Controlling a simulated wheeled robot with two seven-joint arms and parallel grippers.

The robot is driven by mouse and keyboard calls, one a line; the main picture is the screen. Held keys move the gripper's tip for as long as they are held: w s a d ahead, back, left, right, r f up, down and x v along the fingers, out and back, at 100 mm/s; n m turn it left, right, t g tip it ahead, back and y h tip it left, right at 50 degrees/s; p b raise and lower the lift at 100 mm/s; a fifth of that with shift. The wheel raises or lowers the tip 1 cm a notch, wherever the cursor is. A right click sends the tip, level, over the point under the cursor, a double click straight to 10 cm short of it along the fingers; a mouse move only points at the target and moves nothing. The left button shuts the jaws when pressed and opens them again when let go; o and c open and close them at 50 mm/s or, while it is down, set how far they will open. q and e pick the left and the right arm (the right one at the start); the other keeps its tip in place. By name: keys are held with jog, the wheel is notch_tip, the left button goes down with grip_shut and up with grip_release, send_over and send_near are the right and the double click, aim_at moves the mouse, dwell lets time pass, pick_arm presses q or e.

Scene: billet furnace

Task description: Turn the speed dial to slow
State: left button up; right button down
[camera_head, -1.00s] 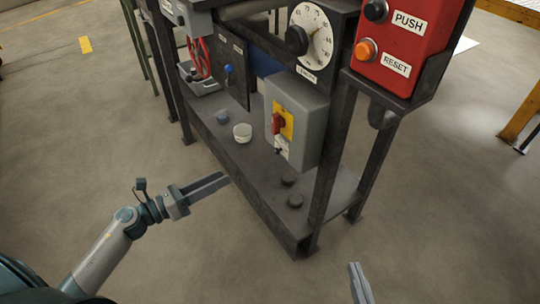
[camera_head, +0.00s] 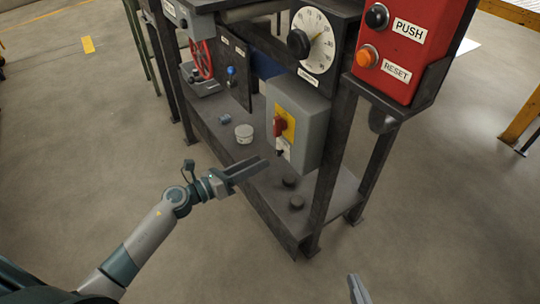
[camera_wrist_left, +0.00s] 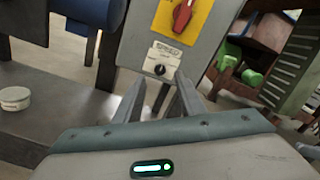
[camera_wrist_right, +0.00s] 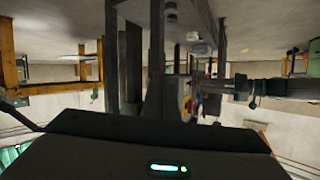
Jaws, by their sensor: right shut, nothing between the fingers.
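The speed dial is a small black knob (camera_wrist_left: 159,70) under a white label on the front of a grey box (camera_head: 308,125). In the head view the knob (camera_head: 280,153) is small and its setting cannot be read. A red switch on a yellow plate (camera_head: 284,126) sits just above it. My left gripper (camera_head: 262,165) is below and in front of the box. In the left wrist view its two fingers (camera_wrist_left: 160,88) are apart and empty, with the knob beyond and between their tips. My right gripper (camera_head: 357,290) is shut and empty at the bottom edge, away from the box.
A steel bench (camera_head: 215,145) carries a white tub (camera_head: 244,133) and two dark knobs. A round gauge (camera_head: 313,40) is above the grey box. A red box (camera_head: 405,45) with push and reset buttons is at the right. The floor in front is clear.

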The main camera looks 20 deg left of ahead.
aim_at(277, 153)
pick_arm(q)
jog(key=shift+x, duration=2.7)
grip_shut()
